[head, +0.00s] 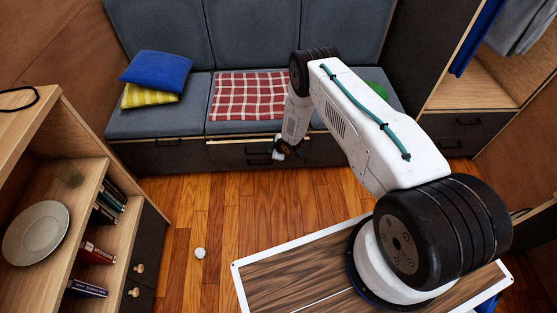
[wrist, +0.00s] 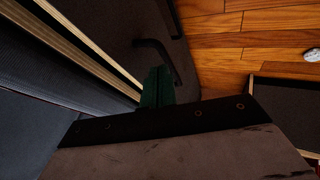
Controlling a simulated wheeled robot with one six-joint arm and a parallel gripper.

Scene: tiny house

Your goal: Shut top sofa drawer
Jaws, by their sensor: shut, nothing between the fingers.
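The grey sofa (head: 160,118) stands against the back wall with dark drawer fronts under its seat. The middle drawer front (head: 228,154) has a pale wooden top edge and dark handles; it seems to stand slightly out, but the exact gap is hard to tell. My gripper (head: 285,149) is low in front of the right part of this drawer. In the wrist view, the shut green fingers (wrist: 156,88) are empty beside a black bar handle (wrist: 158,48) on the dark front. I cannot tell whether they touch it. Pale wooden edges (wrist: 85,42) run alongside.
A checked blanket (head: 248,96) and blue pillow (head: 156,71) lie on the seat. A shelf unit (head: 88,195) stands at left, a wood-topped table (head: 275,275) in front. A small white ball (head: 200,253) lies on otherwise open floor.

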